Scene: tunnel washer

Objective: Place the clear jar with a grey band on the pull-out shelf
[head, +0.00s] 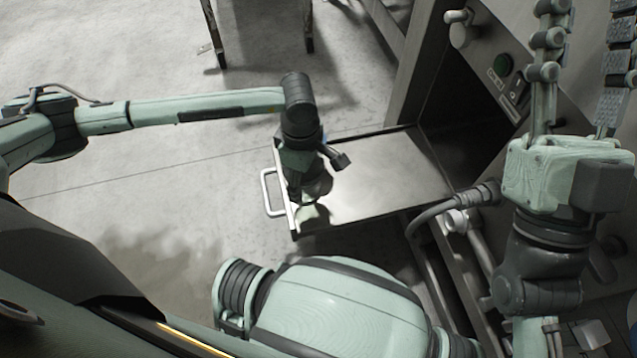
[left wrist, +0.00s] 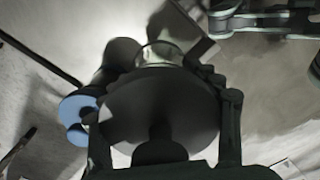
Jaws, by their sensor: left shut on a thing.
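My left gripper (head: 308,205) is over the outer left end of the pull-out shelf (head: 395,175), a flat metal tray extending from the machine. It is shut on the jar (head: 318,188), which is mostly hidden by the gripper. In the left wrist view a large dark round face (left wrist: 160,110) sits between the fingers, with a clear rounded part (left wrist: 160,52) beyond it. The grey band is not clearly visible. I cannot tell whether the jar touches the shelf. My right gripper (head: 588,35) is at the upper right, its fingers apart and empty.
The shelf has a handle (head: 268,192) on its left end and bare surface to the right. Blue discs (left wrist: 78,108) show beside the jar in the left wrist view. Table legs (head: 215,35) stand behind.

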